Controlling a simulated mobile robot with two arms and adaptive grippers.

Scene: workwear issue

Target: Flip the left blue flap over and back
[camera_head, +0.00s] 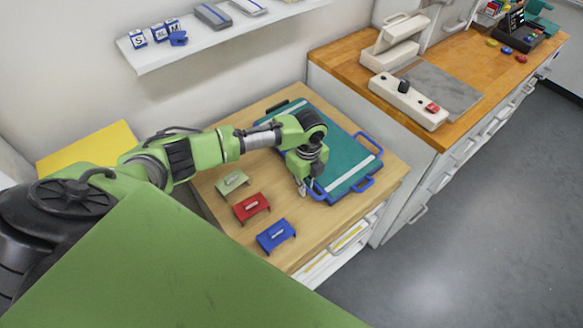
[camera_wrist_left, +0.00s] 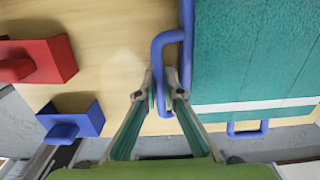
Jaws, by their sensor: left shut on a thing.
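A teal panel (camera_head: 338,150) with pale stripes and blue edging lies on the wooden worktop (camera_head: 210,205); it also shows in the left wrist view (camera_wrist_left: 250,60). The left blue flap, a loop-shaped handle (camera_wrist_left: 158,52), is at the panel's near left edge, partly behind my gripper in the head view. My left gripper (camera_head: 303,190) is low over that corner. In the left wrist view its fingertips (camera_wrist_left: 167,92) are shut on the loop's near end. Two more blue loops, a near one (camera_head: 363,184) and a right one (camera_head: 370,143), stick out from the panel. My right gripper is out of view.
A beige (camera_head: 233,182), a red (camera_head: 251,207) and a blue (camera_head: 276,235) small bracket-like piece stand left of the panel. A wall shelf (camera_head: 215,38) hangs above. A wooden counter (camera_head: 350,55) with a cream device (camera_head: 407,100) stands at the right.

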